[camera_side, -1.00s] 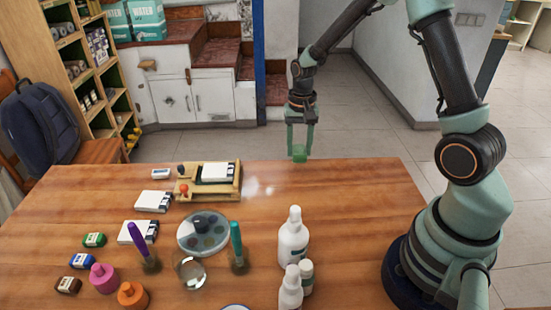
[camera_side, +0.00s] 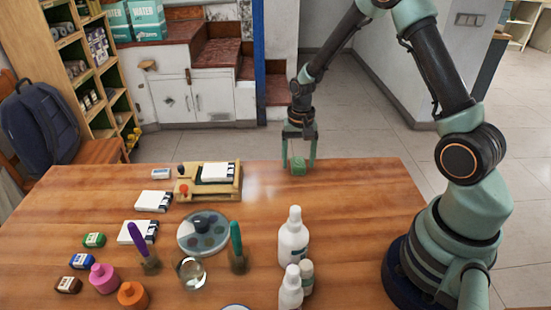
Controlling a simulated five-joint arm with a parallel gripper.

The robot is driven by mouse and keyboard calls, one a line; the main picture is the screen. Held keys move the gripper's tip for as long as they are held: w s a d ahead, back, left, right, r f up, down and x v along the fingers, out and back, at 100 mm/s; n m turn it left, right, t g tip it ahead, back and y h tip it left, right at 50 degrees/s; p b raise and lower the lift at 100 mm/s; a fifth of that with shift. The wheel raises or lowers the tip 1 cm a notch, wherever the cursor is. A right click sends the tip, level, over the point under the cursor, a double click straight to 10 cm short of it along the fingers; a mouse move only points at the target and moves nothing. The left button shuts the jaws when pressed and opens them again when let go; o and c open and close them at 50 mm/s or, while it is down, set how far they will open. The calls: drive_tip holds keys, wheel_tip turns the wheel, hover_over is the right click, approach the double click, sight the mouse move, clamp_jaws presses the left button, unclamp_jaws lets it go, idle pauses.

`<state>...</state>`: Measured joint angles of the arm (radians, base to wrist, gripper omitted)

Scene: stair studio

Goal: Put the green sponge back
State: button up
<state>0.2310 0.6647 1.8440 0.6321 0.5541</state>
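The green sponge (camera_side: 298,165) is a small green block at the far edge of the wooden table, right of the wooden frame. It appears to rest on the tabletop. My gripper (camera_side: 299,165) points down over it, one finger on each side. The fingers are spread wider than the sponge, with a gap showing on both sides, so the gripper looks open around it.
A wooden frame (camera_side: 236,190) with a white block stands left of the sponge. Nearer are a round palette (camera_side: 188,243), a teal pen (camera_side: 236,240), a purple pen (camera_side: 138,232), a glass (camera_side: 191,272) and white bottles (camera_side: 293,245). The tabletop right of the sponge is clear.

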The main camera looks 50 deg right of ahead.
wheel_tip(320, 180, up, 12)
wheel_tip(320, 180, up, 9)
drive_tip(key=n+t, duration=0.3)
drive_tip(key=n, duration=0.1)
hover_over(298, 162)
drive_tip(key=s+a, duration=0.5)
drive_tip(key=s+a+r+n+t, duration=0.2)
drive_tip(key=s+a+r+n, duration=0.1)
drive_tip(key=s, duration=0.4)
drive_tip(key=shift+a+n+t, duration=0.3)
drive_tip(key=shift+a+n, duration=0.4)
drive_tip(key=shift+n, duration=0.3)
drive_tip(key=shift+r, duration=0.1)
